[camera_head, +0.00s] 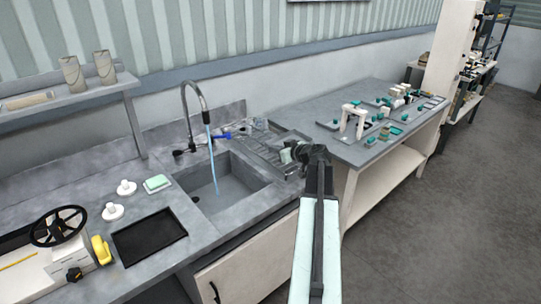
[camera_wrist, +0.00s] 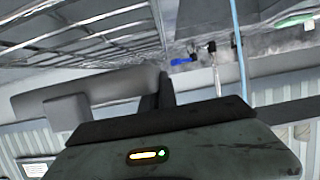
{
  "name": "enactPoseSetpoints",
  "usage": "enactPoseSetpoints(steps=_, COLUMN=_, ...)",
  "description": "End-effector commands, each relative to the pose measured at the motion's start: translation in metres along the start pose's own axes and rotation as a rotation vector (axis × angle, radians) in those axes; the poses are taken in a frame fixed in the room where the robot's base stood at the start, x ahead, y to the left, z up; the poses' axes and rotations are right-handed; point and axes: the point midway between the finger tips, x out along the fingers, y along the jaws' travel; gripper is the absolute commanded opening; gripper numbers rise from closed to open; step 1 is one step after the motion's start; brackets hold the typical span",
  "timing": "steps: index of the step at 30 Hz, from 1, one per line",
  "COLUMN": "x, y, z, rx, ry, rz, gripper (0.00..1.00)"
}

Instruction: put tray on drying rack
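The drying rack (camera_head: 262,148) is a grey wire frame on the counter just right of the sink. Its wires also show upside down at the upper left of the wrist view (camera_wrist: 90,35). A flat black tray (camera_head: 150,237) lies on the counter left of the sink. My gripper (camera_head: 292,154) is at the right end of the rack, with a small pale piece beside its tips. In the wrist view, grey and dark gripper parts (camera_wrist: 125,92) are below the wires in the picture. Whether the fingers hold anything is unclear.
The sink (camera_head: 222,188) has a running faucet (camera_head: 192,100) above it. White knobs (camera_head: 112,212), a green sponge (camera_head: 157,183) and a machine with a black wheel (camera_head: 58,227) stand at left. A table (camera_head: 350,150) with small teal and white parts stands at right.

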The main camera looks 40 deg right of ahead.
Motion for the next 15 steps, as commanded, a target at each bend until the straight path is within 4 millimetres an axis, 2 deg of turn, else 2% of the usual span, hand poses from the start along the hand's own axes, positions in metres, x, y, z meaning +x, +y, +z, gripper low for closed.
enactPoseSetpoints(steps=3, x=0.007, y=0.012, z=0.002, rx=-0.001, ry=0.001, rz=0.000, gripper=0.00)
enactPoseSetpoints(steps=6, x=0.013, y=0.010, z=0.029, rx=0.000, ry=0.000, rz=0.002, gripper=0.00)
enactPoseSetpoints(steps=8, x=0.016, y=0.010, z=0.037, rx=0.000, ry=0.001, rz=0.001, gripper=0.00)
enactPoseSetpoints(steps=15, x=0.019, y=0.004, z=0.031, rx=-0.003, ry=0.001, rz=-0.006, gripper=0.00)
